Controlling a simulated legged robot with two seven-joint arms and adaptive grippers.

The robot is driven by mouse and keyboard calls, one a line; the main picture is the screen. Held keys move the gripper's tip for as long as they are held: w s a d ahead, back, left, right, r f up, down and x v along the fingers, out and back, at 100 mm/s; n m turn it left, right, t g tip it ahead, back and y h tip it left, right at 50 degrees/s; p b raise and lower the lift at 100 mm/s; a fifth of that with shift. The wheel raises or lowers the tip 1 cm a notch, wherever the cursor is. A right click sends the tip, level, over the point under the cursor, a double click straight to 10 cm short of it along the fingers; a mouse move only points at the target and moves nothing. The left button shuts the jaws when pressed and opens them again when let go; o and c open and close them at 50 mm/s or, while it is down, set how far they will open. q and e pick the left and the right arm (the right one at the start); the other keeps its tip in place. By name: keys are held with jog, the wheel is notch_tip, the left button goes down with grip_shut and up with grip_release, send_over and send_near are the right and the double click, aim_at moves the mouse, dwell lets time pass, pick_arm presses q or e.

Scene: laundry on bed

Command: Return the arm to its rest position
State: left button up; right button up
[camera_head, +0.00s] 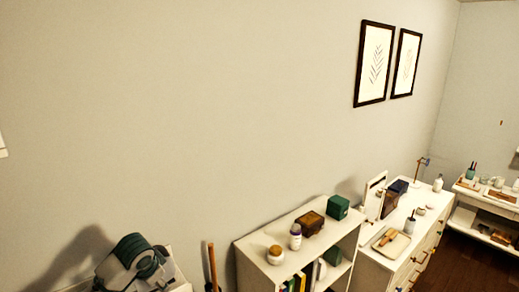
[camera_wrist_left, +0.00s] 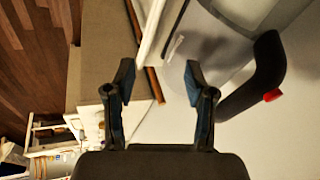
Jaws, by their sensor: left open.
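My left gripper (camera_wrist_left: 159,80) shows in the left wrist view. Its two dark fingers with blue inner pads stand wide apart, and nothing is between them. Behind the fingers are a brown stick-like edge, white strips and a pale surface, out of contact as far as I can see. No gripper can be made out in the head view. My right gripper is in neither view.
In the head view, a white bookshelf (camera_head: 242,252) and a white dresser (camera_head: 374,262) stand along the wall with small items on top. A teal and grey object (camera_head: 130,262) is at lower left. A dark curved part (camera_wrist_left: 262,80) is beside the gripper.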

pick_arm(q)
jog(key=s+d+f+m+h, duration=0.1)
jog(key=s+d+f, duration=0.1)
jog(key=d+f, duration=0.45)
jog(key=s+d+f+m+h, duration=0.1)
jog(key=s+d+f, duration=0.15)
jog(key=f, duration=0.65)
jog(key=s+d+f+n+h, duration=0.1)
jog(key=s+d+f, duration=0.2)
jog(key=s+f, duration=0.25)
jog(key=s+d+f+n, duration=0.1)
jog(key=s+d+f, duration=0.3)
jog(key=f, duration=0.2)
jog(key=s+a+f+n+g+y, duration=0.1)
jog(key=s+a+f+n, duration=0.25)
jog(key=s, duration=0.65)
jog(key=s+a+f+n+y, duration=0.1)
jog(key=s+a+f+n, duration=0.2)
jog(key=s, duration=0.7)
notch_tip(320, 180, down, 34)
jog(key=s+r+m+g+b, duration=0.1)
jog(key=s+m+g+b, duration=0.1)
jog(key=b, duration=0.3)
jog(key=s+a+f+b, duration=0.2)
jog(key=s+f+b, duration=0.1)
jog(key=s+f, duration=1.4)
notch_tip(320, 180, down, 2)
jog(key=shift+a+g+b, duration=0.3)
jog(key=shift+g+b, duration=0.05)
jog(key=shift+g, duration=0.05)
